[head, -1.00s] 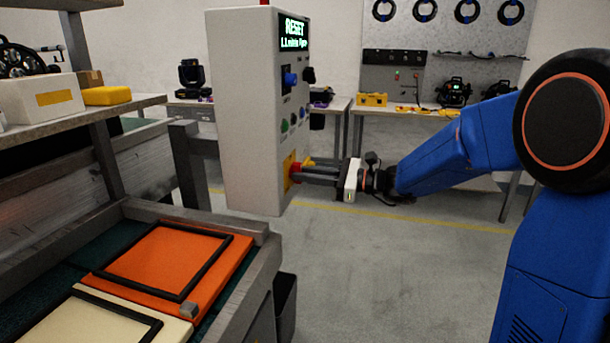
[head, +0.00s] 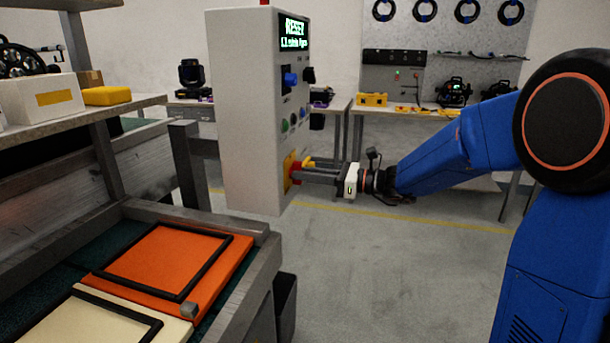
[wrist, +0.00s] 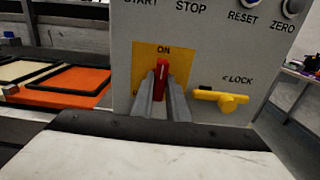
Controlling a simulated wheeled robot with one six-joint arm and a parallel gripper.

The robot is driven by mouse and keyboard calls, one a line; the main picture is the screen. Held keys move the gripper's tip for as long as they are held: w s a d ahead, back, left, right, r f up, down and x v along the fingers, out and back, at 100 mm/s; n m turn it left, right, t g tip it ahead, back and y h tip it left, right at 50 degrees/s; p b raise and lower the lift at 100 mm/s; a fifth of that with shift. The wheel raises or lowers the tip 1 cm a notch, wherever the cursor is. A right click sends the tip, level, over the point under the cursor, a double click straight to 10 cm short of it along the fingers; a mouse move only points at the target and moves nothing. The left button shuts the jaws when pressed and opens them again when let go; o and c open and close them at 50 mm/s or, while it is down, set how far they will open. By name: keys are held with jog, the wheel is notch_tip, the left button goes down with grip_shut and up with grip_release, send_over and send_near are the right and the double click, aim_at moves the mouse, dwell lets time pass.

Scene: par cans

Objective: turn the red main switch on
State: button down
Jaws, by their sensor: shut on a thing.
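The red main switch (wrist: 160,82) is a narrow red handle on a yellow plate (wrist: 177,54) at the lower part of the control cabinet. In the wrist view its handle stands about upright, with its pale mark toward the word ON. My gripper (wrist: 160,92) is shut on the handle, one grey finger on each side. In the head view my gripper (head: 302,175) reaches the cabinet's front from the right, and the red switch is mostly hidden by the fingers. A yellow lock lever (wrist: 222,99) lies roughly level, right of the switch.
The grey cabinet (head: 238,120) has a lit display (head: 294,34) and several knobs and buttons above the switch. A bench with an orange panel (head: 170,260) is at lower left. The floor (head: 390,265) in front of the cabinet is clear.

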jog(key=c, duration=1.7)
grip_release()
jog(key=v, duration=1.7)
jog(key=shift+s+d, duration=0.1)
jog(key=shift+d, duration=0.1)
jog(key=s+a+f+n+g+h, duration=0.25)
jog(key=s+f+n+h, duration=0.2)
jog(key=s, duration=0.45)
jog(key=s+a+f+n+g+h, duration=0.25)
jog(key=s+n, duration=0.25)
jog(key=s, duration=0.5)
jog(key=s+d+f+n+t+h, duration=0.1)
jog(key=s+d+f+n+h, duration=0.1)
jog(key=s+d+n+h, duration=0.1)
jog(key=s+d+f+n+t+h, duration=0.1)
jog(key=s+d+f+n+h, duration=0.1)
jog(key=s+d+n+h, duration=0.1)
jog(key=s+d+f+n+t+h, duration=0.1)
jog(key=s+d+f+n+h, duration=0.1)
jog(key=s+d+n+h, duration=0.2)
jog(key=shift+s+d+f+n+t, duration=0.1)
jog(key=shift+s+d+n+t, duration=0.05)
jog(key=shift+s+d+n, duration=0.45)
jog(key=shift+s+d+f+n+t, duration=0.2)
jog(key=shift+s+n, duration=0.25)
jog(key=shift+n, duration=0.3)
